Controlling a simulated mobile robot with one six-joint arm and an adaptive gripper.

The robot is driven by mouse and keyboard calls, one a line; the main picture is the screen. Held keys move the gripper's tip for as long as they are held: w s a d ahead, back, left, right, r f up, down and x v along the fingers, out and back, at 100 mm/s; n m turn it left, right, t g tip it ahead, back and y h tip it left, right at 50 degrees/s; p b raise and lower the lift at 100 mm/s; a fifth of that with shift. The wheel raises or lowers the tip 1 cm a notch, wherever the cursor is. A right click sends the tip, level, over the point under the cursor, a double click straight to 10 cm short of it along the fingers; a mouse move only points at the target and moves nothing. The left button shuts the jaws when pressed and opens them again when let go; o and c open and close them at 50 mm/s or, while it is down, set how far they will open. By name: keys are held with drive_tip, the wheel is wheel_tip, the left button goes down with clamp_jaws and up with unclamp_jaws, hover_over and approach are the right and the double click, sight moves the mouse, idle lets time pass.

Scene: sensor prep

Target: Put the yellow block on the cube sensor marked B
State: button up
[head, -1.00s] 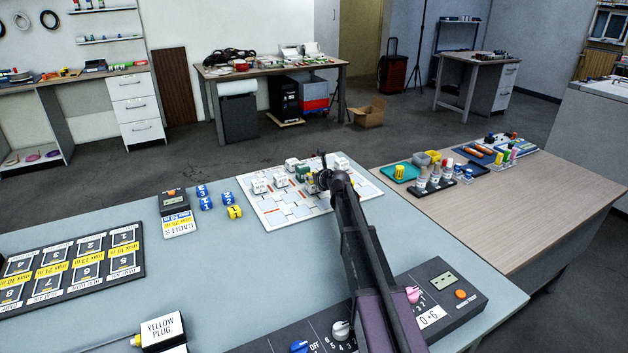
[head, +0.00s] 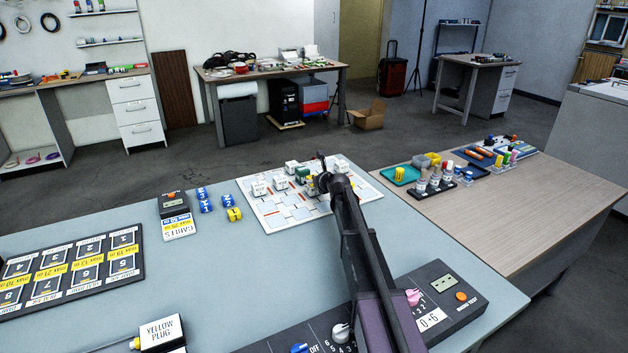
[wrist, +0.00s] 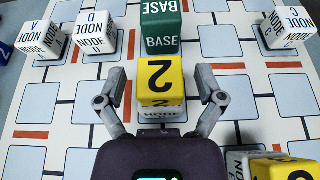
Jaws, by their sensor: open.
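In the wrist view a yellow block marked 2 (wrist: 160,76) sits on top of a white NODE cube (wrist: 159,114), whose letter is hidden. My gripper (wrist: 160,72) is open, one finger on each side of the yellow block with gaps showing. No other cube with a readable B is in view. A second yellow block (wrist: 285,167) sits on another white cube (wrist: 237,163) at the lower right; that cube's letter is not readable. In the head view my arm covers much of this spot.
A green BASE cube (wrist: 161,28) stands just behind the held spot. White cubes A (wrist: 40,38), D (wrist: 96,34) and C (wrist: 287,27) stand on the board (head: 262,211). Another yellow block (head: 234,214) and blue blocks (head: 205,205) lie on the table left of the board.

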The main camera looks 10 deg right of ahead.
drive_tip(key=shift+r, duration=0.15)
drive_tip(key=shift+s+r, duration=0.1)
drive_tip(key=shift+s, duration=0.1)
drive_tip(key=p+v, duration=0.4)
drive_tip(key=v, duration=0.7)
drive_tip(key=shift+s+p, duration=0.3)
drive_tip(key=shift+p, duration=0.05)
drive_tip(key=shift+d+r, duration=0.1)
